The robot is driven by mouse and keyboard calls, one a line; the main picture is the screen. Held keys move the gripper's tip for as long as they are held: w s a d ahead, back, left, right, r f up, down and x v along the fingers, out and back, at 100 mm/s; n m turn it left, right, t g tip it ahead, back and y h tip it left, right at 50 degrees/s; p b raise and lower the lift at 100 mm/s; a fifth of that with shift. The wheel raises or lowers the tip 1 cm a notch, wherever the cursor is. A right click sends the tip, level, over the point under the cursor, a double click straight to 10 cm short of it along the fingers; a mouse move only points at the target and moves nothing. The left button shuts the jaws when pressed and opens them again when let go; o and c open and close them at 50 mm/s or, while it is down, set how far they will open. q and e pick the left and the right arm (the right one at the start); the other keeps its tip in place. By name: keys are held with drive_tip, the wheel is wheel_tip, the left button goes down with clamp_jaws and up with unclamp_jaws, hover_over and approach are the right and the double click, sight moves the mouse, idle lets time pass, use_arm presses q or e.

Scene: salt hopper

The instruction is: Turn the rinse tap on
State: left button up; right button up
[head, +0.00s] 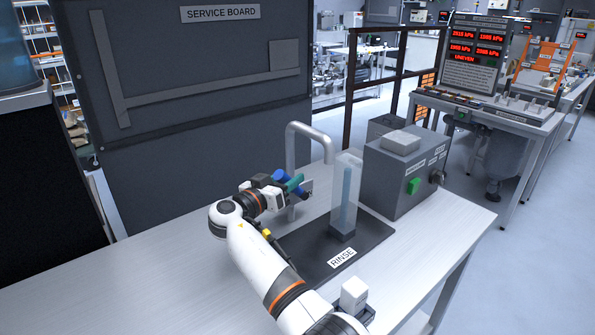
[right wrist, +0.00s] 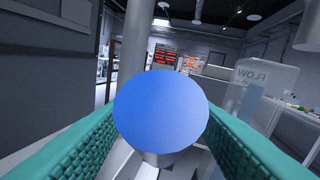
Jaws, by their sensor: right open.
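The rinse tap has a grey curved spout (head: 310,128) rising from a dark mat (head: 300,246) on the table. Its round blue knob (head: 280,177) sits low beside the upright pipe. My right gripper (head: 293,183) is at the knob, with teal fingers apart. In the right wrist view the blue knob (right wrist: 160,108) lies between the open fingers and covers the middle of the picture; I cannot tell whether they touch it. A clear upright tube (head: 346,190) with a bluish column inside stands right of the tap. My left gripper is not in view.
A RINSE label (head: 342,257) lies at the mat's front. A grey control box (head: 405,175) with a green switch stands right of the tube. A white block (head: 354,292) is near the front edge. The dark service board (head: 200,90) stands behind. The table's left is clear.

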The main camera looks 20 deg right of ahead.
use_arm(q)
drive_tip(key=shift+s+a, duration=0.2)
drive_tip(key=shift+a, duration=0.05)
use_arm(e)
drive_tip(key=shift+a+r, duration=0.1)
clamp_jaws()
